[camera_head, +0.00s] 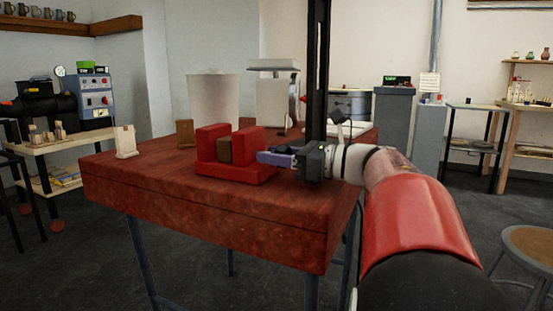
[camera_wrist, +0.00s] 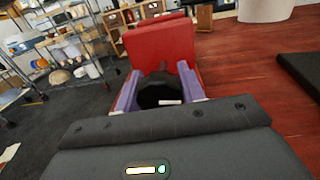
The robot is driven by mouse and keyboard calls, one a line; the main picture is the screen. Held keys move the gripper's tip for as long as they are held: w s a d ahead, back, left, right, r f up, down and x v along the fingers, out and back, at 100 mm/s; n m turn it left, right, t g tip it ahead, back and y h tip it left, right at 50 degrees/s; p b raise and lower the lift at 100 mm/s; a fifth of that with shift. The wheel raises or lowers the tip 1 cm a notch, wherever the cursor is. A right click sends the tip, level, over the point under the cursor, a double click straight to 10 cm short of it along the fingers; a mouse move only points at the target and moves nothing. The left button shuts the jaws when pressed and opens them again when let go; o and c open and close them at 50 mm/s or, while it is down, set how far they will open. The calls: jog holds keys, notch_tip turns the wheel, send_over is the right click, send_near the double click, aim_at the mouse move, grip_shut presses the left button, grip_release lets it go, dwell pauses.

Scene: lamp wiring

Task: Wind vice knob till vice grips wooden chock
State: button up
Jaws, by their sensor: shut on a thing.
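The red vice (camera_head: 232,176) stands on the red-brown table, with the brown wooden chock (camera_head: 238,150) between its two upright jaws. I cannot tell whether both jaws touch the chock. My gripper (camera_head: 268,157) reaches in from the right at the vice's right side. In the wrist view, the purple fingers of my gripper (camera_wrist: 160,90) are shut on the black vice knob (camera_wrist: 158,95), one finger on each side. The knob is hidden in the head view. The vice (camera_wrist: 160,47) rises just beyond the knob in the wrist view, where the chock cannot be made out.
The table (camera_head: 150,185) also bears a small pale wooden block (camera_head: 125,141), a brown block (camera_head: 185,133), a white bin-like shape (camera_head: 213,98) and a dark upright post (camera_head: 318,70). The table's front left is clear. A round stool (camera_head: 530,243) stands at the right.

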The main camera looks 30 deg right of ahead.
jog(key=shift+m, duration=0.7)
jog(key=o, duration=0.9)
jog(key=shift+o, duration=0.2)
jog(key=v, duration=0.7)
jog(key=shift+s+d, duration=0.2)
jog(key=shift+s, duration=0.15)
